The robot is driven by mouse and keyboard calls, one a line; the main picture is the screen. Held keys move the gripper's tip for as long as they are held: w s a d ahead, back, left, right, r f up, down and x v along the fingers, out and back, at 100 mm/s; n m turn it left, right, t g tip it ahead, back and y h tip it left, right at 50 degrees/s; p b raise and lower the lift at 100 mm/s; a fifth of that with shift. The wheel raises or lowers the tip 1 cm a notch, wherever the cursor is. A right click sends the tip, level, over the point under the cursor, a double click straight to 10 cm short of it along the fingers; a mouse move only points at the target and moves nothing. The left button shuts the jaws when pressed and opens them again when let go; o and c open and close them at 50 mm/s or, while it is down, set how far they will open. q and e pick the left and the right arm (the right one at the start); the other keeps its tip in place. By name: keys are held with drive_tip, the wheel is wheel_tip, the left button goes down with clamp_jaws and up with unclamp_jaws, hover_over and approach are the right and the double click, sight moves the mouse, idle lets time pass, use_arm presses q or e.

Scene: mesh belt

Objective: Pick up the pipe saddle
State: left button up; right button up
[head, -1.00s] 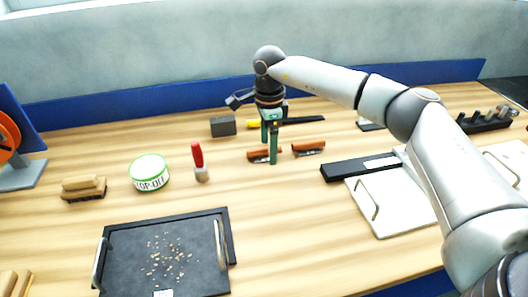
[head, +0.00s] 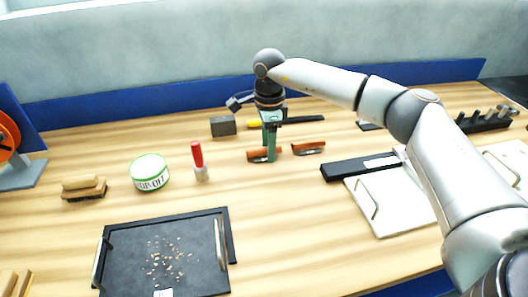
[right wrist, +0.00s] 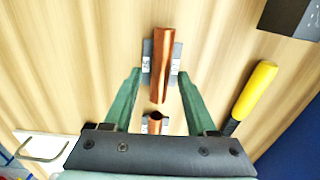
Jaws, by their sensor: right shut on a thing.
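One copper-coloured pipe saddle (head: 256,156) with dark grey flanges lies on the wooden table below my right arm. A second, similar saddle (head: 308,148) lies just to its right. My right gripper (head: 270,158) points down with its green fingers closed in around the left saddle. In the right wrist view, the held saddle (right wrist: 164,62) sits between the fingertips (right wrist: 160,76), which press on its two flanged sides. The other saddle (right wrist: 154,123) shows nearer the gripper's palm, outside the grip. My left gripper is not in view.
A yellow-handled tool (head: 253,124) and a grey block (head: 223,126) lie behind the saddles. A black tray (head: 130,225) is in front; a black bar (head: 355,168) lies right.

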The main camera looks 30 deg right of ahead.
clamp_jaws()
drive_tip(key=shift+r, duration=0.1)
